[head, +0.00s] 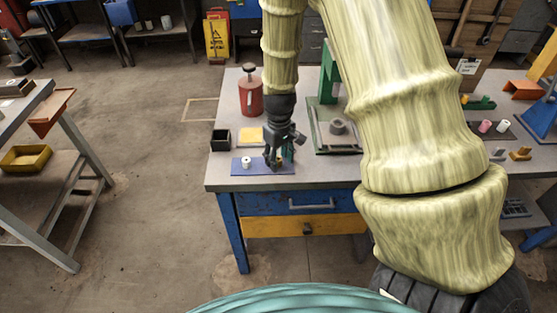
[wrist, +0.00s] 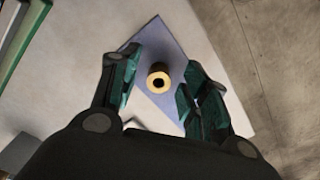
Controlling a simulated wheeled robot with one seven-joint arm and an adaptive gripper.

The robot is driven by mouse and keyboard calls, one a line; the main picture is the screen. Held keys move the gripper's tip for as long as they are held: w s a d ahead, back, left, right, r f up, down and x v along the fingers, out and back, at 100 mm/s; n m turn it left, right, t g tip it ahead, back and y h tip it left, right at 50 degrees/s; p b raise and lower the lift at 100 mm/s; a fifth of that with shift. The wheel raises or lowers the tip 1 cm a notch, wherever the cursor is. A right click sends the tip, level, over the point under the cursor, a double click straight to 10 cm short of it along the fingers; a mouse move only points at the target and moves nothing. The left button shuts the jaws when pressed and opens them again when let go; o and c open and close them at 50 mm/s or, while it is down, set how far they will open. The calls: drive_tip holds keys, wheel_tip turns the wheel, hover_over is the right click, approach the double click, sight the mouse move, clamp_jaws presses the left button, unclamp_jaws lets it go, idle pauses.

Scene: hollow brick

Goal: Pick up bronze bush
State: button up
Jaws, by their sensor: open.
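The bronze bush (wrist: 158,82) is a short tan-gold ring with a dark bore, seen from above in the wrist view. It stands on a blue mat (wrist: 170,45). My gripper (wrist: 161,66) is open, with one finger on each side of the bush and a visible gap on both sides. In the head view my gripper (head: 276,163) points down over the right part of the blue mat (head: 255,171). There the fingers largely hide the bush. A small white cylinder (head: 246,162) stands on the left part of the mat.
A black box (head: 221,140), a yellow pad (head: 250,135) and a red can (head: 250,97) are left of and behind my gripper. A green-framed press (head: 329,80) stands to the right. The table's front edge (head: 265,187) is close to the mat.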

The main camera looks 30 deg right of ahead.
drive_tip(key=shift+f, duration=0.3)
clamp_jaws()
drive_tip(key=shift+r, duration=0.2)
